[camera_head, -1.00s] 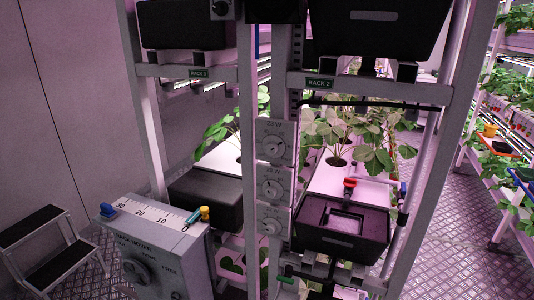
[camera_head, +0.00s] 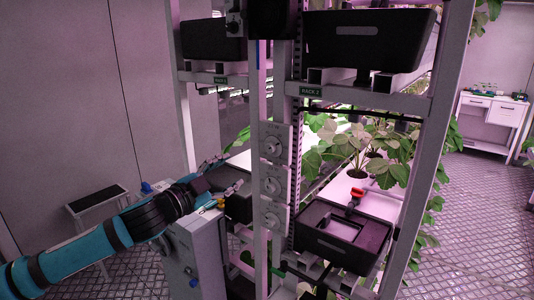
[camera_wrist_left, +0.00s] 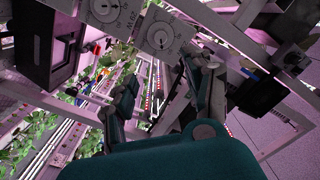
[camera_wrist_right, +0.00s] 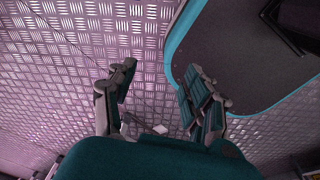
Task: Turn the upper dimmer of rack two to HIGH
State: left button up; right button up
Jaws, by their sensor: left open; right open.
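A column of grey dimmer panels with round dials runs down the post of rack two, below the "RACK 2" label (camera_head: 310,91). The top dial (camera_head: 272,147) is at the head of this column, above a middle dial (camera_head: 271,186) and a lower dial (camera_head: 270,220). Their settings are too small to read. My left gripper (camera_head: 224,176) is open and empty, left of the middle dial and apart from the panels. In the left wrist view, two dials show beyond its open fingers (camera_wrist_left: 160,92); I cannot tell which they are. My right gripper (camera_wrist_right: 158,98) is open over patterned floor.
A grey box (camera_head: 190,255) stands below my left forearm, close to the rack. Black bins (camera_head: 345,235) and leafy plants (camera_head: 365,150) sit right of the dials. A step stool (camera_head: 97,201) stands at left. Open floor (camera_head: 480,200) lies at right.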

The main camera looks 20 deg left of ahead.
pick_arm(q)
jog(key=p, duration=0.3)
send_near(268, 149)
jog(key=p+x, duration=0.2)
jog(key=x, duration=0.5)
jog(key=shift+w+d+p, duration=0.1)
jog(key=shift+w+p, duration=0.25)
jog(key=shift+w+d, duration=0.3)
jog(key=shift+w, duration=0.35)
pick_arm(e)
notch_tip(268, 149, up, 6)
jog(key=shift+a, duration=0.3)
pick_arm(q)
jog(key=shift+f, duration=0.1)
pick_arm(e)
jog(key=shift+a+r, duration=0.1)
jog(key=shift+a, duration=0.05)
pick_arm(q)
jog(key=c, duration=0.4)
grip_shut()
pick_arm(e)
jog(key=shift+a, duration=0.3)
